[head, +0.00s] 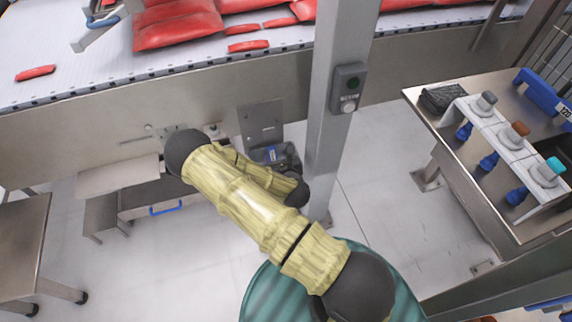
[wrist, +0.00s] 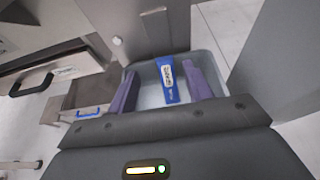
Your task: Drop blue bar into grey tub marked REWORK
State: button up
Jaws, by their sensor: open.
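In the wrist view my gripper (wrist: 160,88) is open, with its two purple fingers spread apart. Between them the blue bar (wrist: 172,94) with a white label lies within the outline of a light grey tub (wrist: 146,72). Clear gaps separate the bar from both fingers. I cannot tell whether it rests on the tub's bottom or is still above it. No REWORK marking is readable on the tub. In the head view my gripper (head: 280,156) is partly hidden by my arm, low beside the conveyor's side panel, and the tub cannot be made out.
A steel post (head: 335,100) with a button box (head: 348,88) stands right of my gripper. A drawer with a blue handle (head: 165,209) is at left. Red packs (head: 177,25) lie on the conveyor.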

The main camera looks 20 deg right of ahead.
jog(key=v, duration=0.7)
jog(key=shift+s+d+p, duration=0.2)
jog(key=shift+s+p, duration=0.1)
jog(key=shift+p, duration=0.05)
jog(key=shift+w+r, duration=0.15)
